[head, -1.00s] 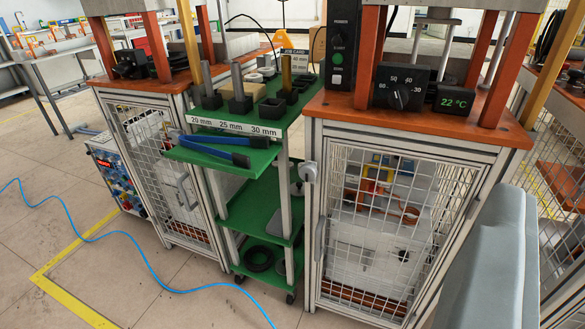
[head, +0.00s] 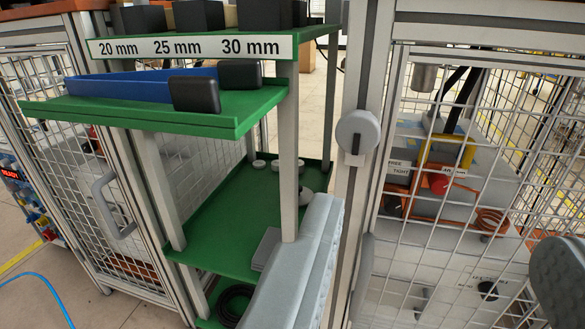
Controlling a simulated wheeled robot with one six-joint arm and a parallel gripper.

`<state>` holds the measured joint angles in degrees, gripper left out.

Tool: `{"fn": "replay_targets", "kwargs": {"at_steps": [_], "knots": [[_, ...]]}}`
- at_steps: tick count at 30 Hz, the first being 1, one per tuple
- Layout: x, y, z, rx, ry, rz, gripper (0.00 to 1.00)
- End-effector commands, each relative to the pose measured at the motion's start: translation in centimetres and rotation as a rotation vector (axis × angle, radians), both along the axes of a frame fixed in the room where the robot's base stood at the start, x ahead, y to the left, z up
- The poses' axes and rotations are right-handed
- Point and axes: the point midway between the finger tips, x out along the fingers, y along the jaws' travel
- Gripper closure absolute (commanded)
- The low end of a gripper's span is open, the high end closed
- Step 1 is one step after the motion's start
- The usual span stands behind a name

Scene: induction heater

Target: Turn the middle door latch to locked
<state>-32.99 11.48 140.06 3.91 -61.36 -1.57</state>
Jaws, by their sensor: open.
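The door latch (head: 357,131) is a light grey rounded knob on the metal post left of the middle cabinet's mesh door (head: 470,150). A short grey tab shows just under the knob; I cannot tell whether it stands at locked. The door looks closed, with its grey handle (head: 364,275) low on its left edge. My gripper (head: 440,235) is open and empty, below and right of the latch and apart from it. Its pale finger is at lower centre and its darker, partly cut-off finger is at the right edge.
Left of the latch is a green shelf cart (head: 225,205) with a size label strip (head: 185,47) and blue tongs with black tips (head: 160,88). Another mesh cabinet with a handle (head: 112,205) stands at far left.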

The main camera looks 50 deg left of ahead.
Motion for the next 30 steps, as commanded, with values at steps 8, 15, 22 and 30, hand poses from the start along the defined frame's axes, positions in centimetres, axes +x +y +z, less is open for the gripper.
{"fn": "replay_targets", "kwargs": {"at_steps": [8, 15, 22, 30], "knots": [[-0.9, 2.5, -3.6, -0.003, -0.005, 0.033, 0.43], [0.6, 3.5, -3.7, -0.002, -0.007, 0.034, 0.43], [3.9, 5.6, -3.8, -0.002, -0.007, 0.035, 0.43], [8.0, 8.0, -3.7, -0.002, -0.007, 0.034, 0.43]]}}
